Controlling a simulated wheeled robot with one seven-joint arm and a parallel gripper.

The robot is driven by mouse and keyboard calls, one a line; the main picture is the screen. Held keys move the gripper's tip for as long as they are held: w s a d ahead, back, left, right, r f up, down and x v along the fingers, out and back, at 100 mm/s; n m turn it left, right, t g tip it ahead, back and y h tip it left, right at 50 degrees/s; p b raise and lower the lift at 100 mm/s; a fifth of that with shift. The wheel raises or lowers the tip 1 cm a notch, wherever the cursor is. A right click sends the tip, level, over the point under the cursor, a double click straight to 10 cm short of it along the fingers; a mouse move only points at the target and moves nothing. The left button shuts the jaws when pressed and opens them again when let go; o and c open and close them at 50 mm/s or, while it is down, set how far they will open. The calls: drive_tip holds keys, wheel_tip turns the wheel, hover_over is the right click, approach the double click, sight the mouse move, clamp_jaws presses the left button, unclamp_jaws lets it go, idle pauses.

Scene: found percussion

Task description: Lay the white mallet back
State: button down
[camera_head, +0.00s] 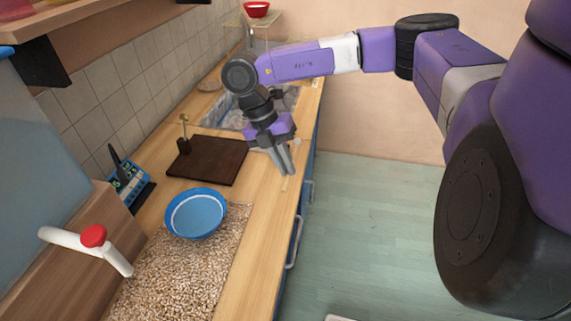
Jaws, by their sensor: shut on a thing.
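My gripper (284,166) is over the wooden counter, to the right of the dark brown board, with its fingers pointing down. It is shut on a thin thing, which I take to be the white mallet; the fingers hide most of it. A small whitish end (297,141) shows just right of the fingers. A short pale strip (285,184) shows just below the fingertips; I cannot tell whether it is part of the mallet or a separate thing on the counter.
The dark board (210,166) carries a small upright post with a brass-coloured top (184,119). A blue bowl (196,214) sits on a speckled mat (170,283). A blue block with dark upright pieces (130,184) stands by the wall. A sink (225,116) lies behind.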

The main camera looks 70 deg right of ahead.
sight(289, 192)
drive_tip(key=shift+f+b, duration=1.85)
drive_tip(key=shift+f, duration=1)
drive_tip(key=shift+f, duration=0.35)
drive_tip(key=c, duration=1.5)
unclamp_jaws()
drive_tip(key=shift+f, duration=0.1)
drive_tip(key=shift+o, duration=0.2)
drive_tip(key=shift+a+b, duration=0.1)
drive_tip(key=shift+b, duration=0.2)
drive_tip(key=v, duration=0.8)
drive_tip(key=shift+r, duration=0.2)
drive_tip(key=shift+s, duration=0.1)
drive_tip(key=shift+s, duration=0.1)
